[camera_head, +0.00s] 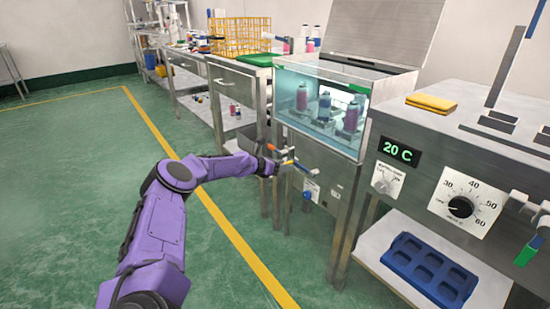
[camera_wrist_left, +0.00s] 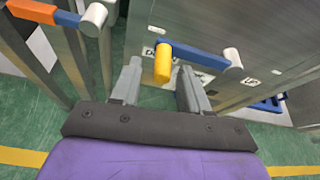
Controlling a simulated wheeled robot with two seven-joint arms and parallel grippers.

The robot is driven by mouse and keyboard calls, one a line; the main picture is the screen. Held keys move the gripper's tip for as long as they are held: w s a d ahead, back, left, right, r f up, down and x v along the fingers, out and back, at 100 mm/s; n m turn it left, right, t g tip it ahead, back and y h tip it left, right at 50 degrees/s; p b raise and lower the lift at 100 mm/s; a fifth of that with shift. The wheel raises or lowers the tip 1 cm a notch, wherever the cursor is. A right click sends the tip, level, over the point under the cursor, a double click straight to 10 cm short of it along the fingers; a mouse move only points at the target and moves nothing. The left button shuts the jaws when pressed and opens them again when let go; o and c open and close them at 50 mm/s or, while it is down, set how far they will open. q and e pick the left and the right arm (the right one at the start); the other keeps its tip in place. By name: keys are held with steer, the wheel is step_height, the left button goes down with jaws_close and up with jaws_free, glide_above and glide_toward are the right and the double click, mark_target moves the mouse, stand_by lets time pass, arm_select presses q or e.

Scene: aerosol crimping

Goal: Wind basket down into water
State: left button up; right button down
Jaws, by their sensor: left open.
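The glass-fronted water tank (camera_head: 285,97) stands right of centre in the head view, with several pink and grey-blue cans (camera_head: 325,106) inside. The basket's details and the water level are hard to make out. On the tank's front is a crank with a blue arm (camera_wrist_left: 200,54), a white hub (camera_wrist_left: 232,58) and a yellow handle (camera_wrist_left: 162,62). My left gripper (camera_wrist_left: 160,80) is open, its fingers on either side of the yellow handle near their tips; I see no closed grip. In the head view the left gripper (camera_head: 279,163) is small beside the crank. My right gripper is out of view.
An orange-and-blue lever (camera_wrist_left: 40,12) is close on the left in the wrist view. A control cabinet with a 20 C display (camera_head: 398,150) and a dial (camera_head: 460,207) is at right. A blue tray (camera_head: 428,270) sits on the low shelf. The green floor at left is clear.

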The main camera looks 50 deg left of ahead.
arm_select(q)
steer(key=p+v, duration=0.5)
steer(key=v, duration=0.4)
steer(key=shift+s, duration=0.1)
